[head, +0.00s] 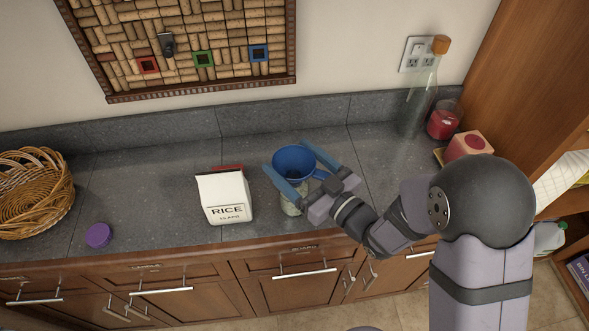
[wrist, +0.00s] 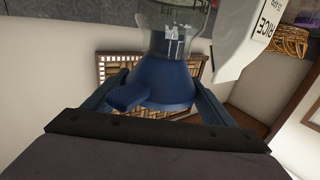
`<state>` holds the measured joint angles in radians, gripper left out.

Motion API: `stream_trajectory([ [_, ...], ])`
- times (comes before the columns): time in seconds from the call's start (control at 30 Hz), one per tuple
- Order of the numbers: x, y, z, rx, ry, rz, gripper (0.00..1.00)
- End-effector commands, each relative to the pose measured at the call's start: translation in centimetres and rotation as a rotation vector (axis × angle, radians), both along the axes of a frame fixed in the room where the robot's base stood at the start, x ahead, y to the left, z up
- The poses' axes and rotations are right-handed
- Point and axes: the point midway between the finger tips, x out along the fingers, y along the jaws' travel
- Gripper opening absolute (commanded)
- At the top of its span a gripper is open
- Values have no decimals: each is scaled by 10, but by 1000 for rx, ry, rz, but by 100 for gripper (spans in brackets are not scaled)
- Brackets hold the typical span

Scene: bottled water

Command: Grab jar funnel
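The jar funnel (head: 293,158) is blue, with a wide mouth facing up and a tab handle towards my gripper. It sits on top of a clear glass jar (head: 291,208) on the counter. My gripper (head: 286,155) is open, with one blue finger on each side of the funnel. In the wrist view the funnel (wrist: 165,85) lies between the fingers (wrist: 160,75), its handle near my palm and the jar (wrist: 172,25) beyond it. Whether a finger touches the funnel is unclear.
A white rice bag (head: 224,196) stands close to the left of the jar. A purple lid (head: 98,235) and a wicker basket (head: 35,195) are farther left. A tall corked bottle (head: 420,100) and a red candle jar (head: 443,122) stand at the back right.

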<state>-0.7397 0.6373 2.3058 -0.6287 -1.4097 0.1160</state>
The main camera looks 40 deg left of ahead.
Motion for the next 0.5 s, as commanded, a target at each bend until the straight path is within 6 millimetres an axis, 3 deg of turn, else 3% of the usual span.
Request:
stream_trajectory([
  [0.5,0,0,5,1,0,0,55],
])
